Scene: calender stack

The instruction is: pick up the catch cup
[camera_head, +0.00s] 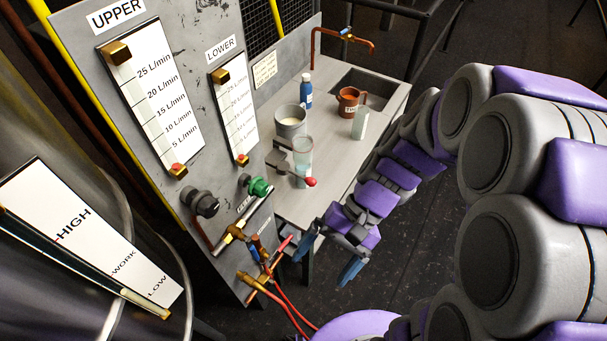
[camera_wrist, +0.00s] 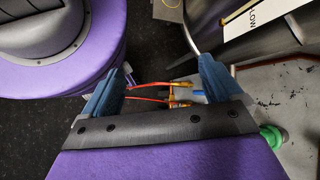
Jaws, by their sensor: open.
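I cannot read a label that settles which is the catch cup; the clear one by the tap looks likeliest. My gripper (camera_head: 328,257) is open and empty, in front of the bench and lower in the picture than the cups. In the wrist view its two blue fingers (camera_wrist: 166,75) stand apart, with no cup between them.
A panel with flow gauges (camera_head: 150,95) rises left of the bench. Brass valves with red hoses (camera_head: 262,272) are low on it, and show beyond my fingers in the wrist view (camera_wrist: 175,95).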

